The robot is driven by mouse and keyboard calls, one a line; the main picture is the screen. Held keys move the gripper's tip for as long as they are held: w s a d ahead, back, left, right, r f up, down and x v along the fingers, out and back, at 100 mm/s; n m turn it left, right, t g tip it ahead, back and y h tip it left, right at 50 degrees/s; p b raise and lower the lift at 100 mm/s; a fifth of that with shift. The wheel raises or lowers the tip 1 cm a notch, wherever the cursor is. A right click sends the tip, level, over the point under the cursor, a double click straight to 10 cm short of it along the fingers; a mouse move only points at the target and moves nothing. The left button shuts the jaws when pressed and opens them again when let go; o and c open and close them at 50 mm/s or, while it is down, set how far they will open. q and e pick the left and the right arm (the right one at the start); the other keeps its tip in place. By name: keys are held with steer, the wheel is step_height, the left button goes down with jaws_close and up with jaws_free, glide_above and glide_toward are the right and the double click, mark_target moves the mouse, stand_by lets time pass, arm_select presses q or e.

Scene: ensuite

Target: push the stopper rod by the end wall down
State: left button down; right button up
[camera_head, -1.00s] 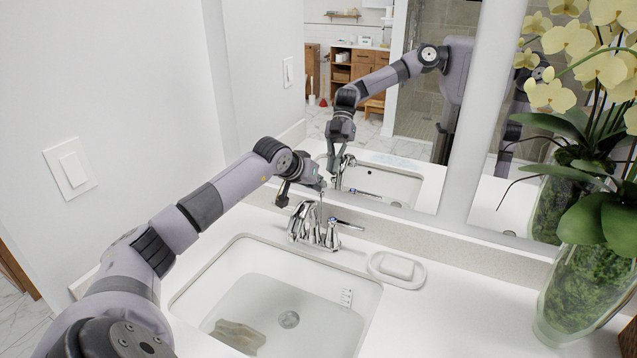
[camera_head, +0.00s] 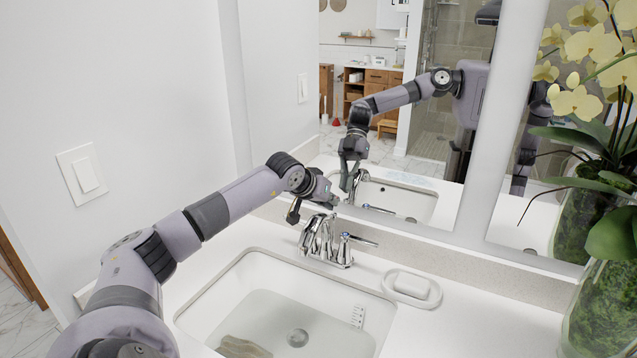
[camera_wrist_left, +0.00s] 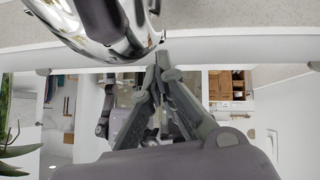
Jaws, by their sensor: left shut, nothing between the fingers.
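The chrome faucet (camera_head: 326,240) stands behind the sink nearest the end wall, with lever handles. I cannot make out its stopper rod separately; it is hidden or lost among the gripper and the chrome behind the spout. My left gripper (camera_head: 334,203) is shut and empty, just above and behind the faucet top, close to the mirror. I cannot tell whether it touches the rod. In the left wrist view its fingertips (camera_wrist_left: 163,62) meet beside the curved chrome of the faucet (camera_wrist_left: 100,30). My right gripper is not in view.
The sink (camera_head: 240,278) holds water and a brownish cloth-like thing (camera_head: 243,347). A soap dish (camera_head: 413,299) sits to the right of the faucet. A mirror (camera_head: 400,180) rises close behind. A vase with orchids (camera_head: 600,300) stands at right. The end wall (camera_head: 130,110) is at left.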

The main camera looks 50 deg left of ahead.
arm_select(q)
steer(key=w+a+r+b+v, duration=0.1)
steer(key=b+v, duration=0.2)
steer(key=v, duration=0.8)
steer(key=shift+s+d+r+b, duration=0.2)
steer(key=shift+s+r+b, duration=0.1)
steer(key=shift+r, duration=0.1)
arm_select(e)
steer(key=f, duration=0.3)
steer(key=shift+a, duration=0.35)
arm_select(q)
steer(key=shift+r, duration=0.1)
